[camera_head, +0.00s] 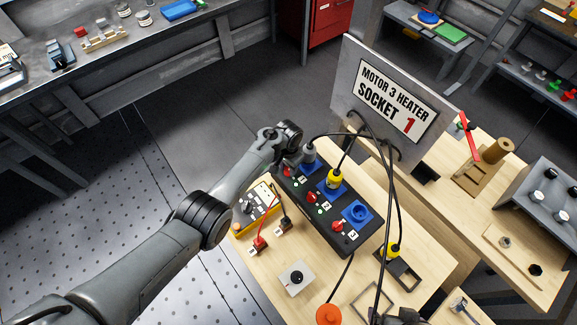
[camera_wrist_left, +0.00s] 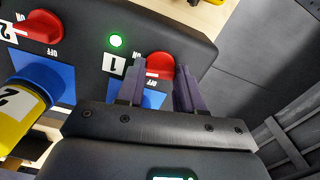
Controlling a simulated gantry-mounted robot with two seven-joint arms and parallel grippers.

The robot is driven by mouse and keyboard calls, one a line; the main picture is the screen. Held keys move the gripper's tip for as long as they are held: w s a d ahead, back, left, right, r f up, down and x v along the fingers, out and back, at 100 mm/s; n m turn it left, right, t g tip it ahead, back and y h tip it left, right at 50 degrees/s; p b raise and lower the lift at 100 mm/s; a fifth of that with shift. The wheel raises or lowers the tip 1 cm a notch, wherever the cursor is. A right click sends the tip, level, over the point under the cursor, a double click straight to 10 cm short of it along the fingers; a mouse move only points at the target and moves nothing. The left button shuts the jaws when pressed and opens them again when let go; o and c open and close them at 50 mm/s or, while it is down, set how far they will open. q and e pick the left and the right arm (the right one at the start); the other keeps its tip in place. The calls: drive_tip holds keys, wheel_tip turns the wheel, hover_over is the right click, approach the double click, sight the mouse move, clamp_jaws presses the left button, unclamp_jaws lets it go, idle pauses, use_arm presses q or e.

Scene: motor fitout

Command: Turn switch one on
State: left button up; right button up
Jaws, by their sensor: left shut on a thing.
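The black socket box (camera_head: 330,212) stands on the wooden table with red rotary switches, numbered labels and blue sockets. Switch one, a red knob (camera_wrist_left: 160,65), is at the box's far left end, beside the label 1 and a lit green lamp (camera_wrist_left: 116,40). My left gripper (camera_wrist_left: 159,80) has its two fingers on either side of this knob and is shut on it. In the head view my left gripper (camera_head: 288,160) reaches over that end and partly hides switch one. The knob's exact angle is hard to tell.
A yellow plug (camera_head: 334,180) with a black cable sits in the second socket; it also shows in the wrist view (camera_wrist_left: 20,110). A sign reading "Motor 3 heater socket 1" (camera_head: 392,100) stands behind. A yellow meter (camera_head: 258,203) with red and black leads lies beside the box.

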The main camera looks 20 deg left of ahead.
use_arm(q)
drive_tip(key=shift+m, duration=1)
drive_tip(key=o, duration=1)
drive_tip(key=shift+o, duration=0.2)
drive_tip(key=shift+r, duration=0.1)
drive_tip(key=shift+r, duration=0.35)
wheel_tip(320, 180, up, 10)
drive_tip(key=p, duration=0.3)
